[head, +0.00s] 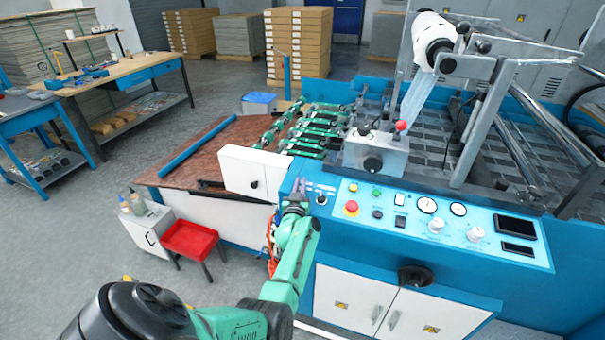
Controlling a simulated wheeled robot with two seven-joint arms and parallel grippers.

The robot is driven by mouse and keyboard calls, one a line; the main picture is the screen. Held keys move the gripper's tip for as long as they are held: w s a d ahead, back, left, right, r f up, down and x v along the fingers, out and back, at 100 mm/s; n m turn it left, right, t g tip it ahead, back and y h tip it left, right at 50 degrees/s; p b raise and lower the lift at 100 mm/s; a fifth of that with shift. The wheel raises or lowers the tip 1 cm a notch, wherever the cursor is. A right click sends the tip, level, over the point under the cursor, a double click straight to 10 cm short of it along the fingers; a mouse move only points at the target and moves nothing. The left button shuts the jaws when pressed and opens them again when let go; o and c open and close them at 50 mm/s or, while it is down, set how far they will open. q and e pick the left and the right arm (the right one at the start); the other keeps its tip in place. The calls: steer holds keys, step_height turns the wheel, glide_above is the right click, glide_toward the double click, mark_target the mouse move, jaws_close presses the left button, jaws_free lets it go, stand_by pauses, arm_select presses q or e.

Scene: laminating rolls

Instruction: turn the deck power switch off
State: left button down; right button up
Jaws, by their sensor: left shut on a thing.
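My left gripper (299,186) is at the left end of the light blue control panel (465,252) on the machine's front. Its narrow fingers are shut on a small control there, which I take to be the deck power switch. The fingers hide that control, so its setting cannot be read. A black knob (321,200) sits just right of the fingers, apart from them. My right gripper is not in view.
A red emergency button (351,208), several dials and white knobs lie along the panel to the right. A white box (253,172) stands just left of the gripper. A red stool (190,239) and white cabinet (148,230) stand on the floor at left.

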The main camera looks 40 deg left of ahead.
arm_select(q)
steer(key=shift+s+a+n+g+y, duration=0.15)
steer(key=shift+n+g+y, duration=0.75)
steer(key=shift+n+y, duration=0.15)
steer(key=shift+s+a+n+g+y, duration=0.15)
steer(key=shift+n+g+y, duration=0.8)
steer(key=shift+n, duration=0.1)
steer(key=shift+a, duration=0.1)
steer(key=c, duration=0.9)
jaws_free()
